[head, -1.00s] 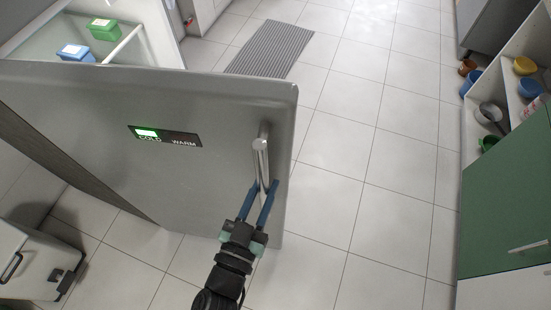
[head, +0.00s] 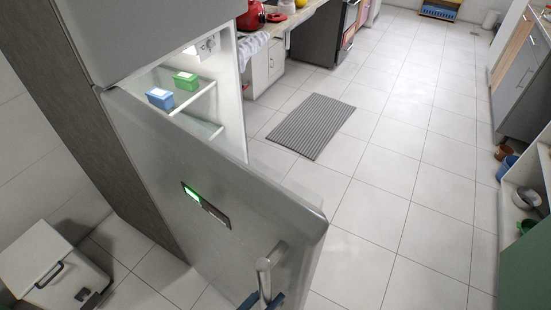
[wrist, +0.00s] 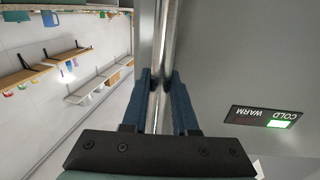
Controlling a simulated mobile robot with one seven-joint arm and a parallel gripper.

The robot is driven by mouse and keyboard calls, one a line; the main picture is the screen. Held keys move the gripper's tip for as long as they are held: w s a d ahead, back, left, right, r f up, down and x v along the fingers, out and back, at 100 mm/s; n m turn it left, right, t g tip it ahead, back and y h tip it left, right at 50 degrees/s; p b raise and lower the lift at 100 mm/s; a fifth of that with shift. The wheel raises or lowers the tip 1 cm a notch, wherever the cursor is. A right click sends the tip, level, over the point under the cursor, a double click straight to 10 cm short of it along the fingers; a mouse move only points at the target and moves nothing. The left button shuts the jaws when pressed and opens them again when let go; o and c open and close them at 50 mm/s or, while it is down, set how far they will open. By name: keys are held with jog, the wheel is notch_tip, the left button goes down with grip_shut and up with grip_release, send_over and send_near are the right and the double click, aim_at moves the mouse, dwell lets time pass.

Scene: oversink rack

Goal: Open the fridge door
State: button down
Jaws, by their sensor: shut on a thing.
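The grey fridge door (head: 165,170) stands ajar in the head view, swung out from the fridge body with the lit inside showing behind it. Its upright metal handle (head: 268,268) is near the door's free edge. My gripper (head: 262,302) is at the bottom edge of the head view, at the lower part of the handle. In the wrist view my gripper's blue fingers (wrist: 161,100) stand on both sides of the handle bar (wrist: 163,60) and are shut on it. The COLD/WARM panel (wrist: 263,117) is beside the handle on the door.
A blue box (head: 160,98) and a green box (head: 185,81) sit on the fridge shelf. A white bin (head: 55,268) stands at lower left. A grey striped mat (head: 312,125) lies on the floor. Tiled floor right of the door is clear, up to the shelf unit (head: 508,215).

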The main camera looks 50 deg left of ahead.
jog(key=shift+s, duration=0.2)
jog(key=c, duration=0.7)
grip_release()
jog(key=s, duration=0.4)
jog(key=s+b, duration=0.1)
jog(key=s, duration=0.3)
jog(key=s+d+b, duration=0.1)
jog(key=s, duration=0.4)
jog(key=shift+d, duration=0.1)
